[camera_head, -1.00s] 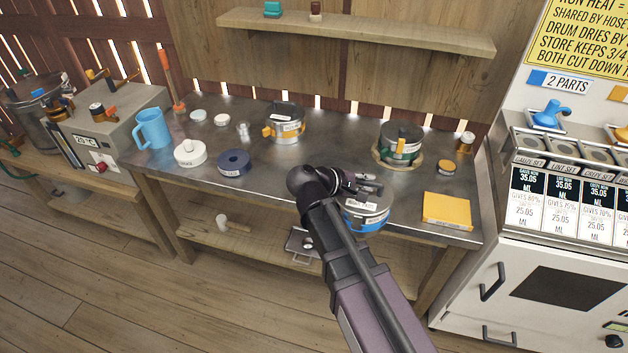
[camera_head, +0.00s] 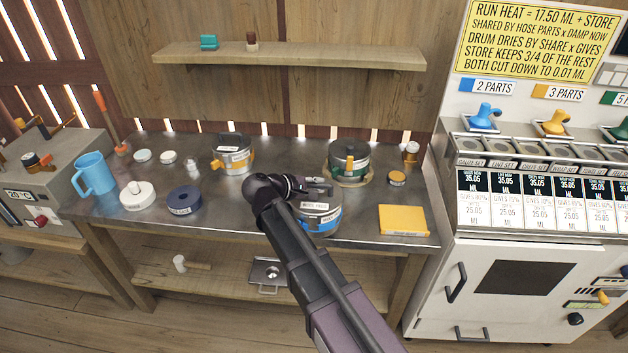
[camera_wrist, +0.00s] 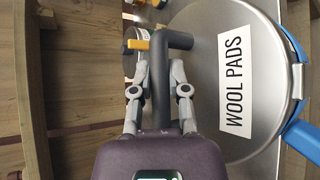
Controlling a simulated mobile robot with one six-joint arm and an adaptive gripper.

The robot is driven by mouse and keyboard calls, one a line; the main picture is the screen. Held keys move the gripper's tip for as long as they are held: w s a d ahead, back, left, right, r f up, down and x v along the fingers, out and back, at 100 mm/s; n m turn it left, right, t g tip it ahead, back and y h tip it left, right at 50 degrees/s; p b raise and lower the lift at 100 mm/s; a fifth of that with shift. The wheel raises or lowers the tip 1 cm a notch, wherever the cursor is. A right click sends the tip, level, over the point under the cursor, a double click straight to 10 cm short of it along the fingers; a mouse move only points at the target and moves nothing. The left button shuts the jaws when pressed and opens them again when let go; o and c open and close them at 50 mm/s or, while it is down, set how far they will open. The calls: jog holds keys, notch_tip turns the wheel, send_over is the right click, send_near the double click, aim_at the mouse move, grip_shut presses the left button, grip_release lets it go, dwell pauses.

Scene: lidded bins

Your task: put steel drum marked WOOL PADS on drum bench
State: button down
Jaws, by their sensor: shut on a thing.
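The steel drum marked WOOL PADS (camera_head: 318,220) has a blue band and a white label. It is over the front part of the steel-topped bench (camera_head: 240,213); I cannot tell whether it touches the top. In the wrist view the drum (camera_wrist: 205,70) shows its flat lid, readable label and blue clasp at the right. My gripper (camera_head: 318,187) is above the drum. In the wrist view my gripper (camera_wrist: 160,75) is shut on the drum's dark handle. My arm hides part of the drum's left side in the head view.
An orange-banded drum (camera_head: 232,160) and a green-banded drum (camera_head: 349,165) stand further back. A yellow pad (camera_head: 403,220) lies right. A white machine (camera_head: 530,285) borders the right.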

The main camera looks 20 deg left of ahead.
jog(key=w+a, duration=0.1)
jog(key=w, duration=0.1)
jog(key=w+a, duration=0.1)
jog(key=w, duration=0.3)
jog(key=shift+w+a+f, duration=0.15)
jog(key=shift+a+f, duration=0.15)
jog(key=shift+a, duration=0.1)
jog(key=shift+w+a+b, duration=0.1)
jog(key=shift+b, duration=0.2)
jog(key=shift+w+a+f+b, duration=0.1)
jog(key=shift+w+f+b, duration=0.15)
jog(key=shift+f+b, duration=0.65)
jog(key=shift+w+a+f+b, duration=0.1)
jog(key=shift+w+f+b, duration=0.15)
jog(key=shift+f+b, duration=0.65)
jog(key=c, duration=0.6)
grip_release()
jog(key=shift+f, duration=0.1)
jog(key=shift+c, duration=0.2)
